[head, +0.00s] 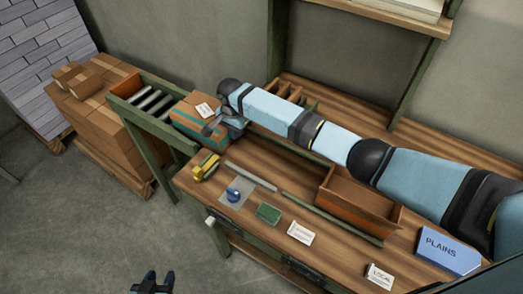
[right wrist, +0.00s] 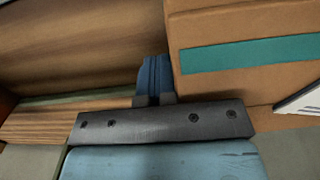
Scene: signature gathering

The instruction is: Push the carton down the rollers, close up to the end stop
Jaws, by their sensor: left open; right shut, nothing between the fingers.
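The brown carton (head: 190,124) with a teal band and a white label sits at the near end of the roller track, by the workbench. Bare rollers (head: 153,102) show beyond it, up to a wooden end board (head: 122,85) at the track's far left. My right gripper (head: 212,127) is shut and empty at the carton's right side. In the right wrist view its blue fingers (right wrist: 154,78) are right beside the carton (right wrist: 240,55); I cannot tell whether they touch. My left gripper (head: 153,284) is open and empty, low over the floor.
Stacked cartons (head: 105,110) stand on a pallet left of the track. The bench holds a yellow tape dispenser (head: 205,167), a stamp (head: 233,194), a green pad (head: 268,213), cards, an open wooden tray (head: 355,205) and a blue PLAINS box (head: 447,250). My right arm spans the bench.

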